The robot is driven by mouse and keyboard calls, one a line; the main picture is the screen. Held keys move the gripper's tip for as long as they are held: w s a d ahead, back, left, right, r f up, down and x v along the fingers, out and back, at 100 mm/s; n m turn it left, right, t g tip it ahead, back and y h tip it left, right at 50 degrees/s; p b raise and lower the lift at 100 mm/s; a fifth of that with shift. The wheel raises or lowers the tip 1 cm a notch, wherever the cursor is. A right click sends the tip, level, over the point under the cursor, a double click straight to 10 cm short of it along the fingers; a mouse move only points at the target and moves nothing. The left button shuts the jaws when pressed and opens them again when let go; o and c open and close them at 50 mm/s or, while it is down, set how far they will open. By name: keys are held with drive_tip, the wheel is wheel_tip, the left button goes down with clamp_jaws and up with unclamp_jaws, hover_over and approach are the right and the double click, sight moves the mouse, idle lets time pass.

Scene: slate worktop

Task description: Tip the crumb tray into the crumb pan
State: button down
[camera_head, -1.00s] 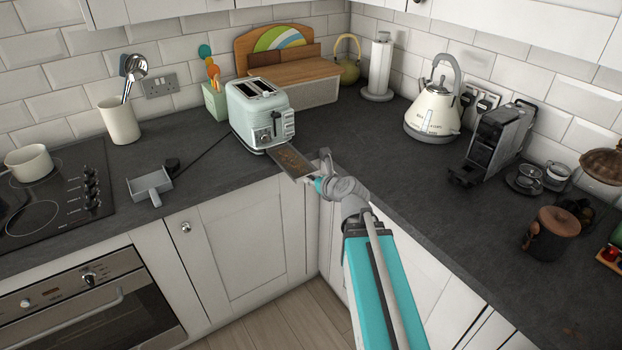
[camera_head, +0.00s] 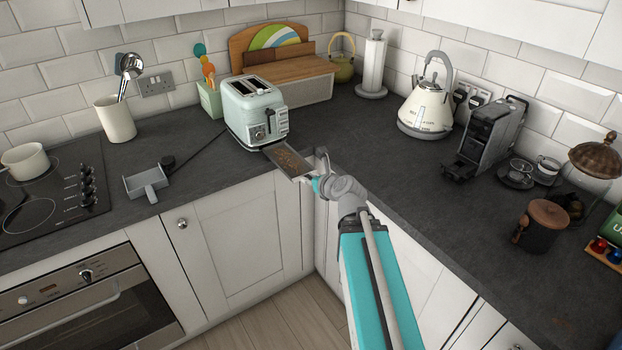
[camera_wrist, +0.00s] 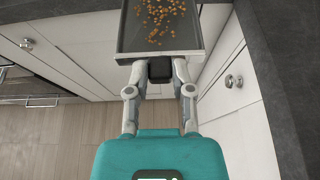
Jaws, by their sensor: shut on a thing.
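The crumb tray (camera_head: 287,160) is a flat, shallow dark-grey tray with brown crumbs on it. It extends from the front of the mint toaster (camera_head: 254,112) toward the worktop's corner edge. I cannot tell whether its far end is still inside the toaster. My gripper (camera_head: 312,176) is shut on the tray's near end. The tray (camera_wrist: 124,30) also shows at the top of the wrist view, looking level, with scattered crumbs; my gripper (camera_wrist: 160,68) holds the black grip on its near edge. The crumb pan (camera_head: 147,186), a small grey open pan with a handle, sits on the worktop to the left.
The dark worktop (camera_head: 200,165) is mostly clear between toaster and pan, with a black cord crossing it. The hob (camera_head: 50,195) and a utensil crock (camera_head: 116,120) are at left. A kettle (camera_head: 427,108) and coffee machine (camera_head: 488,138) stand at right.

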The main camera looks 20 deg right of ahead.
wheel_tip(320, 180, up, 8)
drive_tip(key=p, duration=0.8)
idle(0.4)
idle(1.6)
